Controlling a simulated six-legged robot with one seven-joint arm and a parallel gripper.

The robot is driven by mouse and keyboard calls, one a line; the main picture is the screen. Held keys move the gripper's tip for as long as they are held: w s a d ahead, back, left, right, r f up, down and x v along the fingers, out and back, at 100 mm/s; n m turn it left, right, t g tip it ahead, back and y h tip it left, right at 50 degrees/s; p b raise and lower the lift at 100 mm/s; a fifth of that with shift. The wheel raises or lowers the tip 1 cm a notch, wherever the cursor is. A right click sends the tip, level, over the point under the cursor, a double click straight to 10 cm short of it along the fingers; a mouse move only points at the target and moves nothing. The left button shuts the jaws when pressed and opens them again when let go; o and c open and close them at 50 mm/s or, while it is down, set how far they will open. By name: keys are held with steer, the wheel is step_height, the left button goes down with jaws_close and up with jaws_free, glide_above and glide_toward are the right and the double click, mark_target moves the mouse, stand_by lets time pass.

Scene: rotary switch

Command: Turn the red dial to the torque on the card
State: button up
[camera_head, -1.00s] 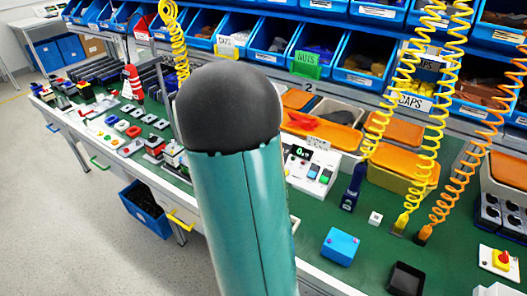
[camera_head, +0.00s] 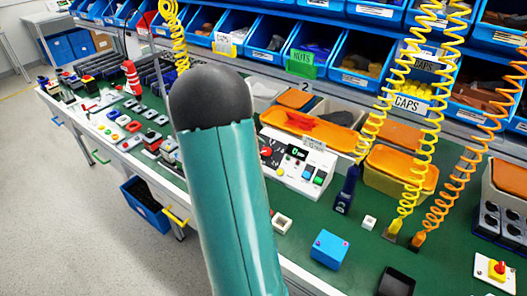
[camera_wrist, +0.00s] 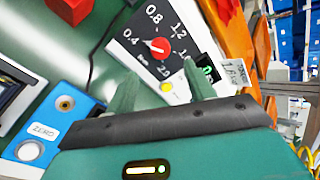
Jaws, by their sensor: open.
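The red dial (camera_head: 266,151) shows at the left of a white control box (camera_head: 286,170), just right of my arm. The card (camera_wrist: 232,75) seems to read 1.6, partly cut by a finger's side; the card (camera_head: 314,144) also stands behind the box. My gripper (camera_wrist: 162,72) is open and empty, its fingertips short of the dial, one on each side in the picture.
A lit green display (camera_head: 298,153) and coloured buttons (camera_head: 319,178) sit right of the dial. A blue box (camera_head: 328,249) and a dark tray (camera_head: 397,283) stand on the green bench in front. Orange-lidded bins (camera_head: 400,168) and coiled hoses are behind and to the right.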

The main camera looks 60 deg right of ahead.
mark_target(265, 152)
steer(key=x, duration=0.8)
steer(key=shift+d+f, duration=0.15)
steer(key=c, duration=1)
